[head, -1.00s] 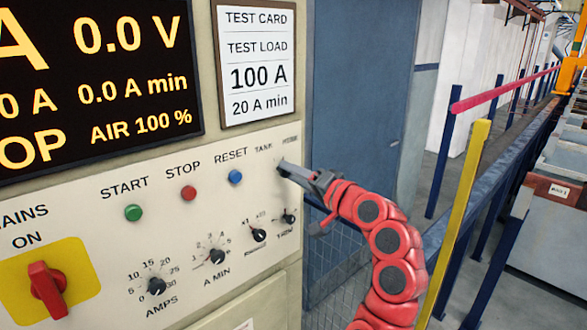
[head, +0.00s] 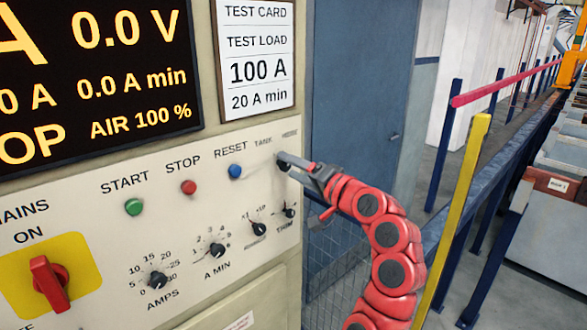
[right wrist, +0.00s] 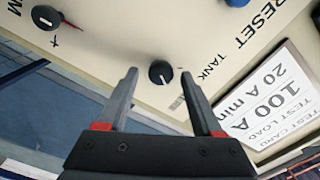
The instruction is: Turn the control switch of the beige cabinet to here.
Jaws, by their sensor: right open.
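The beige cabinet (head: 95,215) fills the left of the head view. Its control switch, a small black knob (right wrist: 160,72) with a white mark, shows in the right wrist view near the TANK label (right wrist: 212,70). In the head view it is mostly hidden behind my right gripper (head: 283,162), below the TANK and blurred neighbouring label. My right gripper is open. In the right wrist view its fingertips (right wrist: 160,78) stand on either side of the knob; I cannot tell whether they touch it. My left gripper is not in view.
Green (head: 133,207), red (head: 188,187) and blue (head: 235,171) buttons sit left of the switch. Several black dials (head: 217,250) lie below, with a red mains switch (head: 48,283) at far left. A yellow post (head: 460,205) and blue rails stand right of my arm.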

